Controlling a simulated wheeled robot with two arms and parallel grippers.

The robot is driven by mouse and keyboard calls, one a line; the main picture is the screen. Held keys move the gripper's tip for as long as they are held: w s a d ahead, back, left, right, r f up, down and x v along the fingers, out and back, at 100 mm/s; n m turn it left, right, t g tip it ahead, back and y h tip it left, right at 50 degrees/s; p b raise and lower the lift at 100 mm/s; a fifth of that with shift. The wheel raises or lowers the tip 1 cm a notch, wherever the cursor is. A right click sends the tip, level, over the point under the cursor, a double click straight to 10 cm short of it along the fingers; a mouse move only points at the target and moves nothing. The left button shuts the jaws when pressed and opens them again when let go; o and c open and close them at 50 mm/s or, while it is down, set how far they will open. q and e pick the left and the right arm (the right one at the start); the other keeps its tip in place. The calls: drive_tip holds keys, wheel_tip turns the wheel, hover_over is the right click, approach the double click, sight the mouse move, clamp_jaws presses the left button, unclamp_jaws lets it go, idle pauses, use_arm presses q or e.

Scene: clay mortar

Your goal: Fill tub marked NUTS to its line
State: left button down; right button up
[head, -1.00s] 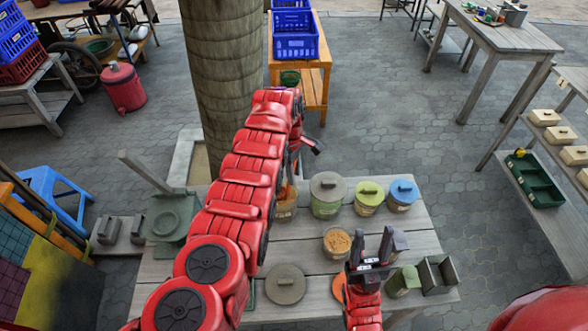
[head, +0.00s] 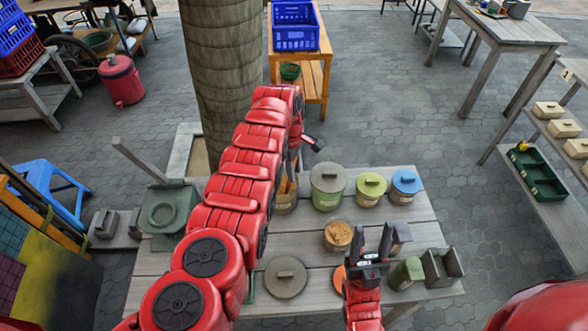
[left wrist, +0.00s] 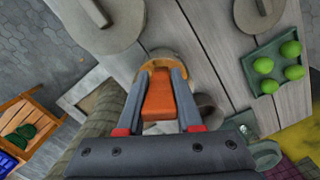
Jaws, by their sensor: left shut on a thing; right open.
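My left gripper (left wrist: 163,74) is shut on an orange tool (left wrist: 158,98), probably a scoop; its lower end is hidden. In the head view this gripper (head: 293,165) is over an uncovered tub (head: 285,206) at the table's back, with orange showing at its mouth. Another open tub (head: 338,247) stands mid-table with orange-brown contents (head: 339,233). My right gripper (head: 372,245) is open and empty, above the front of the table. The NUTS marking and the fill line cannot be read.
Lidded tubs stand at the back: grey-lidded (head: 328,186), yellow-green-lidded (head: 370,189) and blue-lidded (head: 404,187). A loose grey lid (head: 286,278) lies in front. A green tub (head: 405,273) and grey bin (head: 441,267) stand at the right. A tree trunk (head: 232,70) rises behind the table.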

use_arm(q)
drive_tip(key=shift+r, duration=0.1)
wheel_tip(320, 180, up, 11)
drive_tip(key=p, duration=0.9)
drive_tip(key=shift+s, duration=0.1)
